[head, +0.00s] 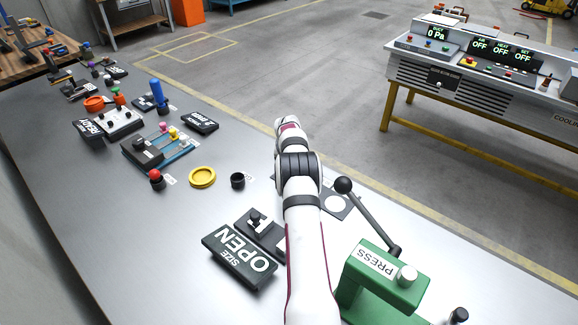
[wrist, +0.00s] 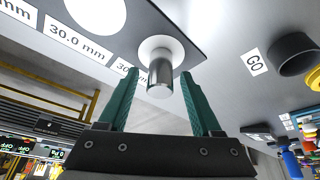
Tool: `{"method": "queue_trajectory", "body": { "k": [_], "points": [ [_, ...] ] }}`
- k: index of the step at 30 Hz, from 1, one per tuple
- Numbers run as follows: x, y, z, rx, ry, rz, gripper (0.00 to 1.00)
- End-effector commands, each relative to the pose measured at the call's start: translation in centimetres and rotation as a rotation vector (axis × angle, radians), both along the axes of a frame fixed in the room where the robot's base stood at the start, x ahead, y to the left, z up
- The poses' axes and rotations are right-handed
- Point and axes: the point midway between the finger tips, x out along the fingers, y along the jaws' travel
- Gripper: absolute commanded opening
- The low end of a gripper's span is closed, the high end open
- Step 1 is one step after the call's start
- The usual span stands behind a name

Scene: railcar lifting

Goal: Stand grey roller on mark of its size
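The grey roller (wrist: 160,74) is a short metal cylinder in the wrist view. It appears to stand upright on a white round mark (wrist: 147,47) of a dark card (wrist: 195,24). My gripper (wrist: 158,82) has two green fingers spread apart, one on each side of the roller, with visible gaps. In the head view my arm covers the gripper and roller; part of the card (head: 341,213) shows beside it.
A green press (head: 385,285) with a black-knobbed lever stands right of my arm. An "OPEN SIZE" plate (head: 240,256) lies left of it. A black cup (head: 237,181) and yellow ring (head: 202,177) are farther left. The near-left tabletop is clear.

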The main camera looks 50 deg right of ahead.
Motion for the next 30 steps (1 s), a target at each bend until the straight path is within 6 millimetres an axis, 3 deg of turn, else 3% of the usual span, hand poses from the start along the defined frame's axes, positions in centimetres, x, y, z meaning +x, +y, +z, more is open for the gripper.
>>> {"method": "queue_trajectory", "body": {
  "k": [5, 18, 26, 29, 30],
  "points": [
    [0.0, 0.0, 0.4, -0.001, -0.001, 0.000, 0.66],
    [-2.3, 3.0, 9.6, -0.002, 0.000, 0.000, 0.66],
    [-2.8, 3.7, 11.4, 0.000, 0.001, 0.000, 0.66],
    [-2.2, 6.0, 12.7, 0.015, 0.003, 0.020, 0.66],
    [-1.8, 8.7, 14.1, 0.036, 0.006, 0.043, 0.66]
  ]
}}
